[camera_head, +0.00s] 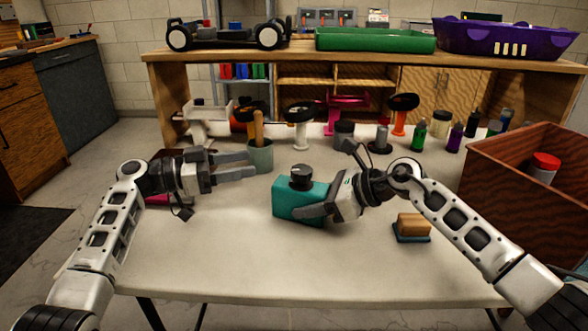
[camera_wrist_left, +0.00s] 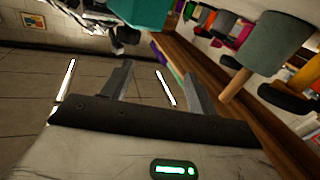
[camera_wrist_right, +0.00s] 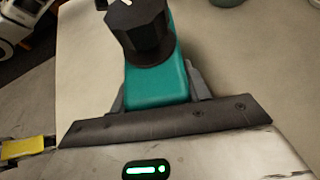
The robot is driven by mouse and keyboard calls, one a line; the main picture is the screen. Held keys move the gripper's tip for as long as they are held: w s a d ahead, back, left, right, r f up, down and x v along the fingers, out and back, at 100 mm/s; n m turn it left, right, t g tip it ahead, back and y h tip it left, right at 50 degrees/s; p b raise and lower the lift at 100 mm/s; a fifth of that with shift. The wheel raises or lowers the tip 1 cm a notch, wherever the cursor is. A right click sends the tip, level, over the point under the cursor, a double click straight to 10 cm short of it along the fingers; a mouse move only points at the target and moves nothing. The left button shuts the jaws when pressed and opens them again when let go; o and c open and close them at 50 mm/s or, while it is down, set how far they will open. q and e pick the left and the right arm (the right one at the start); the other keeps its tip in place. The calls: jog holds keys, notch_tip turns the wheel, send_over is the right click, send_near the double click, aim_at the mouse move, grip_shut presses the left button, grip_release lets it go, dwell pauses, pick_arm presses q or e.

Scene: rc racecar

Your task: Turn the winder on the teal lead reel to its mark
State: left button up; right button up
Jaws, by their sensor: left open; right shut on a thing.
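The teal lead reel (camera_head: 292,208) is a teal box on the middle of the table. Its black winder knob (camera_head: 301,177) sits on top. In the right wrist view the knob (camera_wrist_right: 138,30) carries a white line near its top edge. My right gripper (camera_head: 318,206) is shut on the teal body (camera_wrist_right: 156,85) from the right side. The mark for the winder cannot be made out.
A wooden-topped block (camera_head: 412,224) lies right of the reel. A red-brown crate (camera_head: 511,196) stands at the right edge. Stands and bottles (camera_head: 419,135) line the back. The front of the table is clear.

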aim_at(292, 172)
pick_arm(q)
jog(key=s+d+n+t+y, duration=0.1)
jog(key=s+d+t, duration=0.15)
jog(key=s, duration=0.55)
jog(key=shift+t, duration=0.25)
jog(key=x, duration=1.1)
jog(key=shift+w+d, duration=0.1)
jog(key=shift+w, duration=0.2)
jog(key=c, duration=1)
